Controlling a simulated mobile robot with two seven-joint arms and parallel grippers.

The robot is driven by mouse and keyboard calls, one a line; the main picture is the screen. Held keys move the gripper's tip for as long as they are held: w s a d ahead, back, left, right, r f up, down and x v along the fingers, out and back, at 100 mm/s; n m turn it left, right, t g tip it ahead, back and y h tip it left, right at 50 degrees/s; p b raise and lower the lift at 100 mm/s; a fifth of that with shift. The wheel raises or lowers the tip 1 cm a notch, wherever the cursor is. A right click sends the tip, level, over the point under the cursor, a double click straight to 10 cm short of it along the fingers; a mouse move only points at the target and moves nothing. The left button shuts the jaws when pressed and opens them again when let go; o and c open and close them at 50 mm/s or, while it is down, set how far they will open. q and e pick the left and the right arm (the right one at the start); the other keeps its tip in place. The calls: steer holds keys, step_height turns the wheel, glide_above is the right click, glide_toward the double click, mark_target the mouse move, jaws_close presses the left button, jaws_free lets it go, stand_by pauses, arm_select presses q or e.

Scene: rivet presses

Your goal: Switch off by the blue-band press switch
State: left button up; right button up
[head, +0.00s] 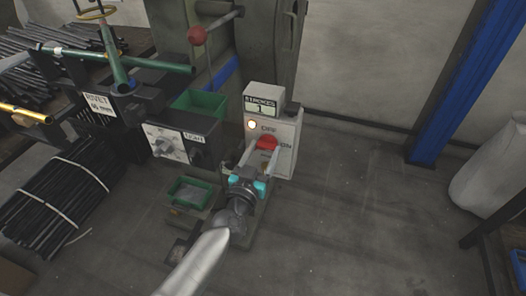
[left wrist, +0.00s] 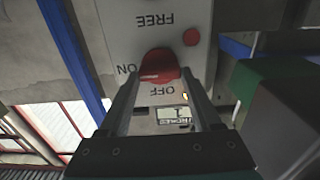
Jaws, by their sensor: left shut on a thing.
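The switch box (head: 286,150) is pale grey and stands at the foot of the green press (head: 266,45), which has a blue band (head: 222,75). Its red knob (head: 267,142) sits on the front, with FREE, ON and OFF labels around it in the left wrist view. My left gripper (head: 262,158) is shut on the red knob (left wrist: 158,65), one finger on each side. The fingers partly cover the panel. I cannot tell surely which label the knob points to. The lamp (head: 252,125) glows, and the counter (head: 260,106) reads 1. My right gripper is not in view.
A red-ball lever (head: 197,36) is above. Black rod bundles (head: 60,205) lie at left. The floor at right is clear up to a blue post (head: 465,90).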

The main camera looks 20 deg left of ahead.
arm_select(q)
steer(key=c, duration=0.4)
